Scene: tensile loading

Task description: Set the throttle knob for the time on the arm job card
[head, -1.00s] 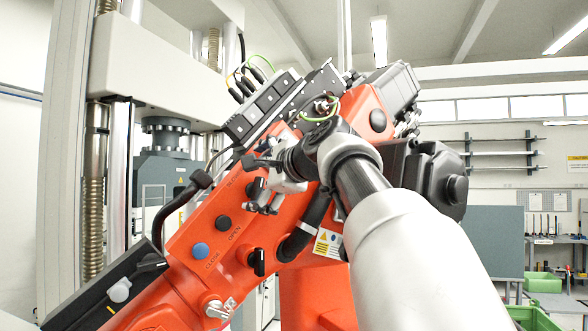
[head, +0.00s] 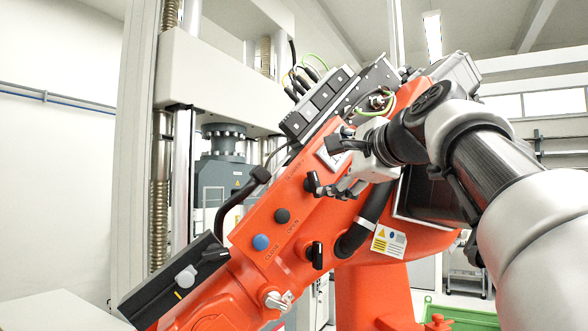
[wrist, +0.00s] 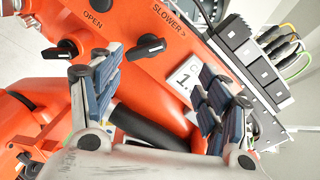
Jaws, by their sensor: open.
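The throttle knob (wrist: 147,47) is a black lever-shaped knob with a white line, beside the word SLOWER on the orange arm. Its white line points right in the wrist view. It also shows in the head view (head: 312,183). The white job card (wrist: 184,79) is on the orange surface right of the knob; only "1." reads, the rest hidden by a finger. My gripper (wrist: 160,76) is open and empty, its fingers either side of the knob in the wrist view and apart from it. In the head view, my gripper (head: 346,168) is just right of the knob.
Another black knob (wrist: 68,48) sits near OPEN. A blue button (head: 261,242) and a black button (head: 282,215) are lower on the orange arm. A black block with cables (head: 318,103) runs along its upper edge. A black hose (head: 358,235) is below my gripper.

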